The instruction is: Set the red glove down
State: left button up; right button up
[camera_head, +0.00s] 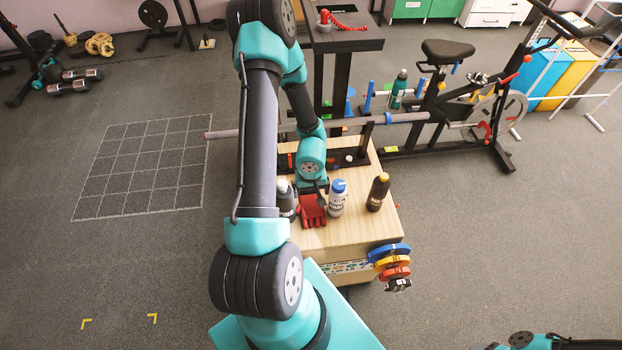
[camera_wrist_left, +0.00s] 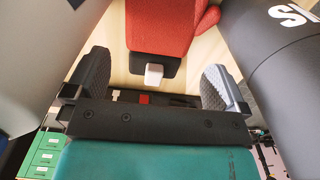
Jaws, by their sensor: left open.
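The red glove (camera_head: 312,212) lies on the light wooden top of a low box (camera_head: 335,235), between two bottles. My left gripper (camera_head: 312,190) is low over the box at the glove's far end and hides part of it. In the left wrist view the red glove (camera_wrist_left: 172,28) shows at the top, with a black cuff and a small pale tab. The two fingers of my left gripper (camera_wrist_left: 158,85) stand wide apart there, with the tab between them and no finger seen pressing on the glove. My right gripper is out of view.
A dark bottle (camera_head: 286,203) stands close left of the glove, a white bottle with a blue cap (camera_head: 337,200) close right, and a brown bottle (camera_head: 378,193) farther right. A barbell (camera_head: 385,119) crosses behind. Coloured weight plates (camera_head: 390,262) are at the box's front right.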

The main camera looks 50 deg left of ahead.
aim_at(311, 199)
pick_arm(q)
notch_tip(311, 199, up, 7)
jog(key=shift+f, duration=0.2)
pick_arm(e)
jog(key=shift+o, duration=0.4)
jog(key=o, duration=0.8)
